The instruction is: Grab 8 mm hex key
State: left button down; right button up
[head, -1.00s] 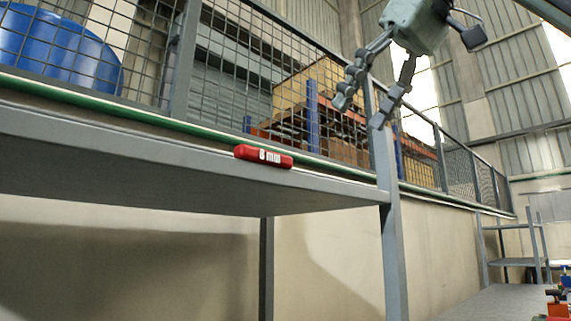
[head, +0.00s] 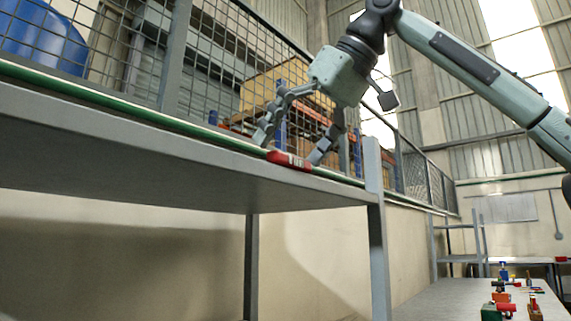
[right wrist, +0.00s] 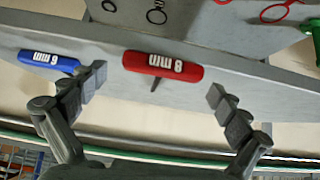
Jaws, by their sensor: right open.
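The 8 mm hex key has a red handle (head: 289,160) with white lettering and lies at the front edge of the high grey shelf (head: 130,150). My right gripper (head: 288,148) is open above it, with its fingers pointing down on either side of the handle. In the right wrist view the red handle (right wrist: 163,66) appears between the open fingers, apart from both, with its short dark shaft visible. A blue-handled key (right wrist: 48,60) with a mm label lies left of it, close to the left finger in that view. My left gripper is not in view.
A shelf post (head: 376,240) stands right of the key in the head view. A lower table (head: 445,300) holds several small coloured things.

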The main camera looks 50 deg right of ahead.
jog(key=c, duration=1.2)
jog(key=shift+r, duration=0.1)
